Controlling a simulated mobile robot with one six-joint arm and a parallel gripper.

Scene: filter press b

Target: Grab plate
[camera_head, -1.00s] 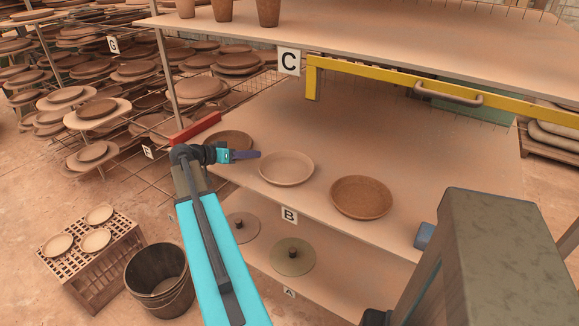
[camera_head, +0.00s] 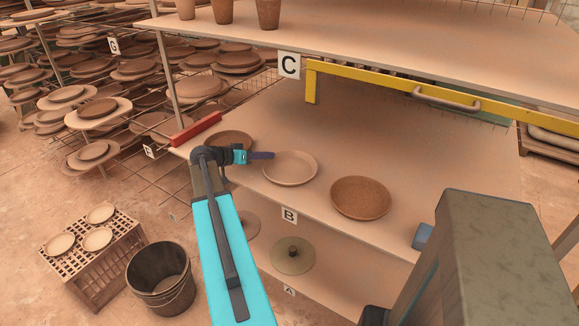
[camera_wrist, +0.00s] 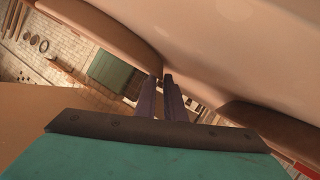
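A pale, shallow round plate (camera_head: 291,169) lies in the middle of the shelf marked B. My gripper (camera_head: 268,156) is at its left rim, with the purple fingers level and pointing right over that edge. In the wrist view the gripper's two fingers (camera_wrist: 161,82) are close together with a narrow gap between them. A darker plate (camera_head: 228,141) lies behind my gripper on the left, and a brown, speckled dish (camera_head: 361,198) lies to the right.
An upper shelf (camera_head: 350,45) with a yellow bar (camera_head: 440,90) overhangs the back. A red block (camera_head: 196,129) sits on the shelf's left edge. A bucket (camera_head: 160,278) and a slatted crate (camera_head: 92,255) stand on the floor left. The shelf behind the plates is clear.

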